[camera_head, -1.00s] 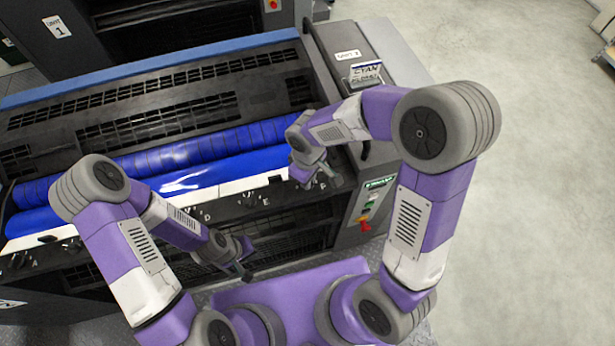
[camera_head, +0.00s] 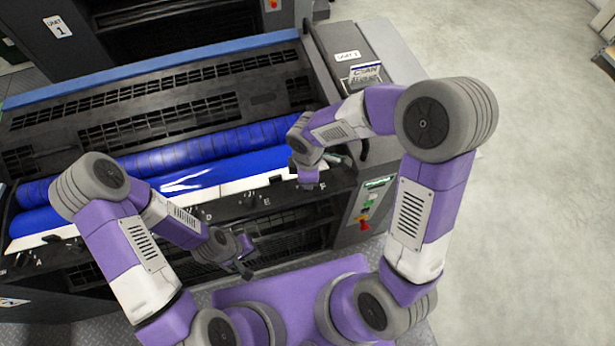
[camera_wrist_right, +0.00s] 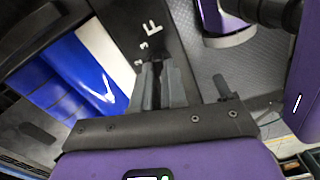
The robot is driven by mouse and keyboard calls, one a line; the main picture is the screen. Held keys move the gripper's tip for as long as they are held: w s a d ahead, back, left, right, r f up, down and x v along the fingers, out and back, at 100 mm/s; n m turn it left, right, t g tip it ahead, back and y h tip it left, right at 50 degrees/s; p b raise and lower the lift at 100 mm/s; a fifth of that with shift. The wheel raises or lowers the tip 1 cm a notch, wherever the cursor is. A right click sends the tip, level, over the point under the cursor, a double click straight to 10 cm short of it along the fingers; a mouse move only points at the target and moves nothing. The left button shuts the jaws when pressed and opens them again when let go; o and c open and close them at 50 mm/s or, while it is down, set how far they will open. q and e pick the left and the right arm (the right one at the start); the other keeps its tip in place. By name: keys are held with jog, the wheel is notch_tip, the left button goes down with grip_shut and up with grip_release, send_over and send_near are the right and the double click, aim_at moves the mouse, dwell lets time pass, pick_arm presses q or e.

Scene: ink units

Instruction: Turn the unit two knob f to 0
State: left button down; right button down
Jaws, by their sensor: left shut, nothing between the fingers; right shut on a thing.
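Knob f is on the black front ledge (camera_head: 230,207) of the blue-and-black ink unit, by the white letter F (camera_wrist_right: 152,25). My right gripper (camera_wrist_right: 159,80) is down at the ledge, its fingers closed around the knob. They hide most of it, so I cannot read its setting. White scale marks (camera_wrist_right: 141,52) show beside the fingertips. In the head view the right gripper (camera_head: 308,180) covers the knob. My left gripper (camera_head: 244,266) is shut and empty, in front of the unit, below the ledge.
More lettered knobs (camera_head: 250,195) run along the ledge to the left. A blue roller (camera_head: 200,150) lies behind it. A panel with green and red buttons (camera_head: 365,216) is at the unit's right end. Open floor (camera_head: 540,200) lies to the right.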

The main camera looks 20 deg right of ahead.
dwell(0.4)
jog(key=c, duration=1.2)
grip_release()
jog(key=shift+r, duration=0.15)
notch_tip(320, 180, up, 7)
jog(key=shift+r+p, duration=0.2)
jog(key=shift+p, duration=0.35)
